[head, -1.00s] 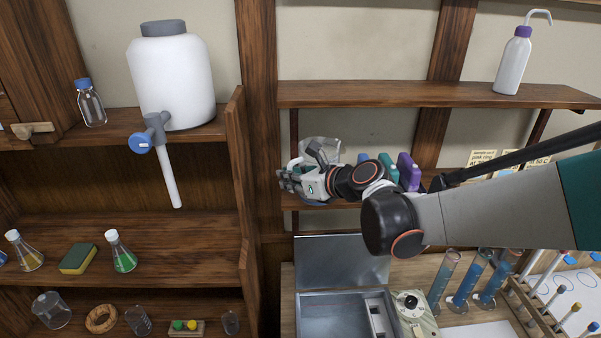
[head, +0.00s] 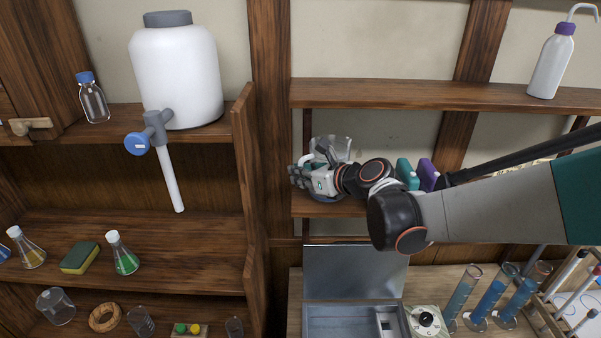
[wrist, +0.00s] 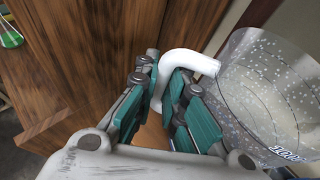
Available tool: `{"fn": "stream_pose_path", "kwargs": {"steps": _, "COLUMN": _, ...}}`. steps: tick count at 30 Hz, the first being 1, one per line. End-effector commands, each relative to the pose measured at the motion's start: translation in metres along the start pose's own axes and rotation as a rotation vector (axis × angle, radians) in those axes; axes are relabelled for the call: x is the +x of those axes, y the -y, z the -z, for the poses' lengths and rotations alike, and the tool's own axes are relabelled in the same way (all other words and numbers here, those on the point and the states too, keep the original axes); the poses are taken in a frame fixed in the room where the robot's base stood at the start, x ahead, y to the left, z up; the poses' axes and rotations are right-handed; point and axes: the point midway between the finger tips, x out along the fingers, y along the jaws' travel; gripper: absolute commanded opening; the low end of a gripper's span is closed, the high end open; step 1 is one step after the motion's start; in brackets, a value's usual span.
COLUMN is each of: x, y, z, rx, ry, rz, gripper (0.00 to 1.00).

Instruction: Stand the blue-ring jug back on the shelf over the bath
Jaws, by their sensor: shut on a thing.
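The clear jug (head: 342,148) has a white handle and shows blue at its base, partly hidden behind my gripper (head: 300,178) in the head view. My gripper is shut on the jug's white handle (wrist: 196,62), which passes between the teal finger pads (wrist: 166,95) in the wrist view. The jug (wrist: 262,95) looks upright, with print on its wall. It is at the left end of the lower shelf (head: 345,210), over the bath (head: 340,322) with its raised metal lid. I cannot tell whether its base touches the shelf.
Teal (head: 405,172) and purple (head: 428,175) items stand on the same shelf, right of my wrist. An upper shelf (head: 400,95) with a wash bottle (head: 552,62) runs above. A wooden post (head: 268,130) and side cabinet are close on the left. Blue-filled cylinders (head: 490,298) stand below right.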

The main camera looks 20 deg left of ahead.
Motion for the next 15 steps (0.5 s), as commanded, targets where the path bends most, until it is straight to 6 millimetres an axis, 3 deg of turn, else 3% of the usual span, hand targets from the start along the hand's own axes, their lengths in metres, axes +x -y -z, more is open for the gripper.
{"fn": "stream_pose_path", "kwargs": {"steps": 15, "x": 0.0015, "y": 0.0000, "z": 0.0035, "rx": 0.000, "ry": 0.000, "rz": 0.000, "gripper": 0.00}}
